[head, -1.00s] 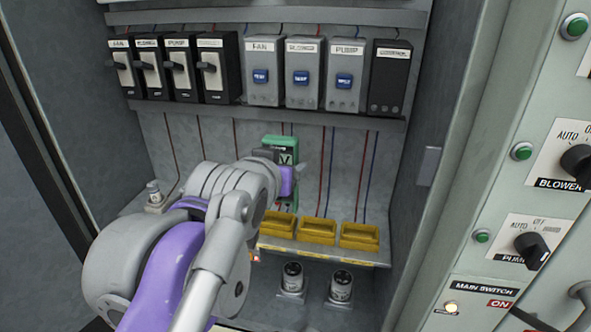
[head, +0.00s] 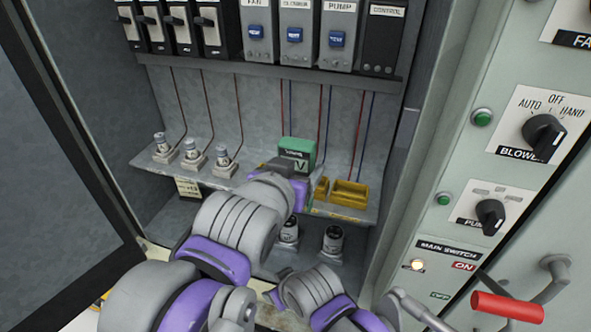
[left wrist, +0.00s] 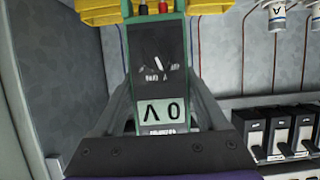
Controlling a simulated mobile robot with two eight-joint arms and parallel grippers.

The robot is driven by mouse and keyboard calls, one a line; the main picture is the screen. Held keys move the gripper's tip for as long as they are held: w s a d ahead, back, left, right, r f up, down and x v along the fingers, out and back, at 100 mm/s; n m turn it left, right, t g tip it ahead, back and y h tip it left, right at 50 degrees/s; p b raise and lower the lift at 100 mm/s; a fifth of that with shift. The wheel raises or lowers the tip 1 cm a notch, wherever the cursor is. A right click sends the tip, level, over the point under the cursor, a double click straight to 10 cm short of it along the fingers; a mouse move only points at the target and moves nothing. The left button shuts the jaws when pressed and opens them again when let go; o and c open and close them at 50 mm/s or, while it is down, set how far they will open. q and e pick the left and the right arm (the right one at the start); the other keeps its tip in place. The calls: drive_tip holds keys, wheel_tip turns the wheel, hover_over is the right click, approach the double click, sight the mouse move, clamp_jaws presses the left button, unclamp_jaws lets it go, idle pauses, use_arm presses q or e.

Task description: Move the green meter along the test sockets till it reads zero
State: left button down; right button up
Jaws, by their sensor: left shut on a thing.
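The green meter (head: 297,152) stands upright at the yellow test sockets (head: 348,194). My left gripper (head: 283,176) is shut on it from the front, its fingers on both sides. In the left wrist view, which is upside down, the meter (left wrist: 158,45) shows "0 V" on its display. Its red and black leads (left wrist: 163,7) point to the sockets between two yellow blocks (left wrist: 204,9). The arm hides the left socket in the head view; contact of the tips is unclear. Part of my right arm is low in the middle, its fingers not clear.
Three small posts (head: 193,154) stand on the shelf to the left. Breakers (head: 208,28) and relays (head: 297,38) line the top. The switch panel with a red handle (head: 507,306) is at right.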

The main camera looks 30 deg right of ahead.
use_arm(q)
drive_tip(key=shift+b+x, duration=1.15)
drive_tip(key=shift+x, duration=4.2)
use_arm(e)
drive_tip(key=shift+s+f+g, duration=0.15)
drive_tip(key=shift+s+f, duration=0.4)
drive_tip(key=shift+f, duration=0.3)
drive_tip(key=shift+s+f+g, duration=0.15)
drive_tip(key=shift+s+f, duration=0.35)
drive_tip(key=shift+f, duration=0.35)
use_arm(q)
drive_tip(key=shift+s+f, duration=0.1)
use_arm(e)
drive_tip(key=shift+w+r, duration=0.15)
use_arm(q)
drive_tip(key=shift+f, duration=0.25)
unclamp_jaws()
